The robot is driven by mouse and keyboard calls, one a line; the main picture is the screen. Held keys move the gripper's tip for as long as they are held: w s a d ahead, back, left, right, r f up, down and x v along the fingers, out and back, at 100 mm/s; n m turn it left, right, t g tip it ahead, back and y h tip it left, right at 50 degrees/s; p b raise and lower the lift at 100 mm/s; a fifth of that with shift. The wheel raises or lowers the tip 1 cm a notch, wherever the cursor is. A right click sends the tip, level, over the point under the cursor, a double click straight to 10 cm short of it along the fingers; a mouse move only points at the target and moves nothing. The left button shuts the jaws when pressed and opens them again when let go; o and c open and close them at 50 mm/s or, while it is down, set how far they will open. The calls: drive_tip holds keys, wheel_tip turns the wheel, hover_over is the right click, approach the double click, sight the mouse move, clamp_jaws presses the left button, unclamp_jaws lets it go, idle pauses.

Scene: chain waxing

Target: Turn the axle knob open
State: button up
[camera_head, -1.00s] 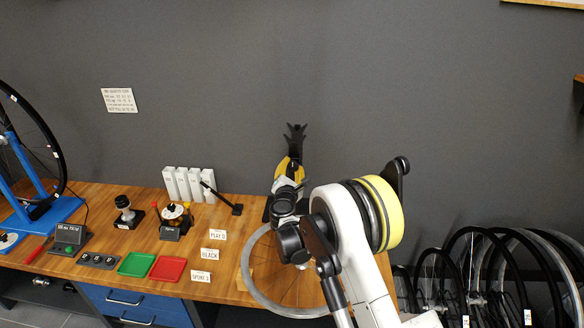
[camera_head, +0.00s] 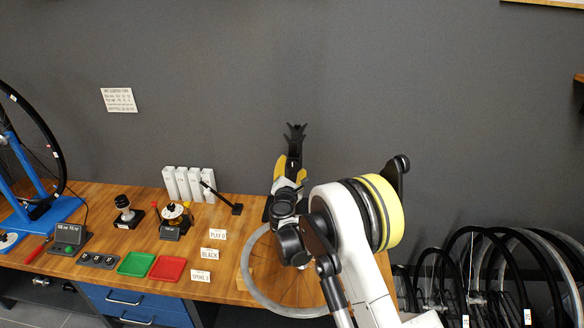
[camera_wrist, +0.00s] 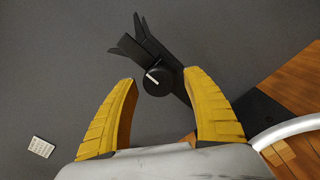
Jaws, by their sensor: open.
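The axle knob (camera_wrist: 157,78) is a round black knob with a white bar across its face, in the wrist view. It sits on a black upright stand (camera_wrist: 165,60) with a forked top. The stand also shows in the head view (camera_head: 295,142), where my arm hides its lower part and I cannot make out the knob. My gripper (camera_wrist: 168,92) has yellow fingers spread apart, one on each side of the knob in the picture, with nothing between them. In the head view my gripper (camera_head: 289,168) is in front of the stand. I cannot tell how far the fingertips are from the knob.
A bare wheel rim (camera_head: 248,283) lies at the table's right end, under my arm. Label cards (camera_head: 210,253), a green tray (camera_head: 137,264) and a red tray (camera_head: 167,267) lie to the left. The grey wall (camera_head: 400,90) is close behind the stand.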

drive_tip(key=s, duration=1.1)
drive_tip(key=shift+s+a, duration=0.2)
drive_tip(key=shift+s, duration=0.05)
